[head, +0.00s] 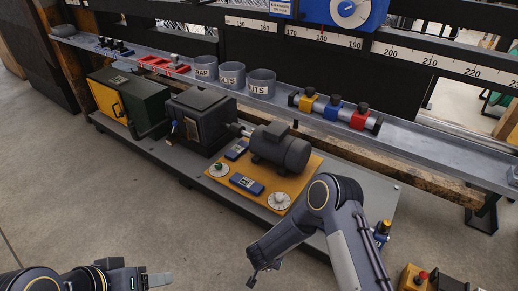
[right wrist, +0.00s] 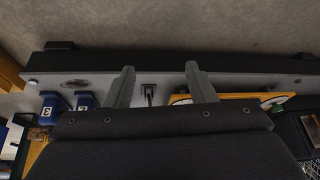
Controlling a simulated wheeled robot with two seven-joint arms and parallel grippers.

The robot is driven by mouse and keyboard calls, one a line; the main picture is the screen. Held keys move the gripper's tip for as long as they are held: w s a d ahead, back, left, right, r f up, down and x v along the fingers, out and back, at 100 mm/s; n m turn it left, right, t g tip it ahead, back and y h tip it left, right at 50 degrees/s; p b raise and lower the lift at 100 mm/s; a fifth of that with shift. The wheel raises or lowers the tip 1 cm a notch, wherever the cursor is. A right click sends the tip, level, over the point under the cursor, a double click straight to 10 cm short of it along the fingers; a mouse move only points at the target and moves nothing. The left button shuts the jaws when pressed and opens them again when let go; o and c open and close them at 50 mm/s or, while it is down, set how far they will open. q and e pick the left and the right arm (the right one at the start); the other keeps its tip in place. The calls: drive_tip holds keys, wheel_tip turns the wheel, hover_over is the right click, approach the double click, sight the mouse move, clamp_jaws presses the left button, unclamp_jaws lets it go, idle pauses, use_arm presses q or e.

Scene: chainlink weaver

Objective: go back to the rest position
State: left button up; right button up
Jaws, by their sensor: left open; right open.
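My left gripper (head: 148,279) is low at the left of the head view, over the bare floor, empty and partly cut off by the bottom edge. My right gripper (head: 264,275) hangs below its bent forearm, in front of the grey base plate (head: 225,193). In the right wrist view its two fingers (right wrist: 162,86) stand apart with nothing held between them. The plate's edge and a yellow board show behind the fingers there.
A motor (head: 281,149) sits on a yellow board (head: 242,184) with dials. A black box (head: 201,118) and a green-yellow cabinet (head: 140,103) stand left of it. A shelf behind holds labelled grey cups (head: 231,78). The floor (head: 90,200) at the left is clear.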

drive_tip(key=w+d+r+t+y, duration=0.1)
drive_tip(key=w+d+r+y, duration=0.15)
drive_tip(key=r, duration=0.95)
drive_tip(key=w+d+r+t+y, duration=0.1)
drive_tip(key=w+r+t+y, duration=0.2)
drive_tip(key=r, duration=0.9)
drive_tip(key=s+d+r+n+y, duration=0.1)
drive_tip(key=s+d+r, duration=0.15)
drive_tip(key=r, duration=0.25)
drive_tip(key=s+d+r+n+g, duration=0.1)
drive_tip(key=s+d+r, duration=0.15)
drive_tip(key=r, duration=0.25)
drive_tip(key=s+d+r+n+y, duration=0.1)
drive_tip(key=s+r, duration=0.2)
drive_tip(key=r, duration=0.2)
drive_tip(key=s+d+r+g+h+p, duration=0.1)
drive_tip(key=s+d, duration=0.3)
drive_tip(key=s, duration=0.8)
drive_tip(key=s+d+r+g+h, duration=0.15)
drive_tip(key=s+d, duration=0.25)
drive_tip(key=s, duration=0.7)
wheel_tip(320, 180, up, 26)
drive_tip(key=p, duration=2.5)
drive_tip(key=shift+p, duration=0.4)
drive_tip(key=shift+f, duration=0.1)
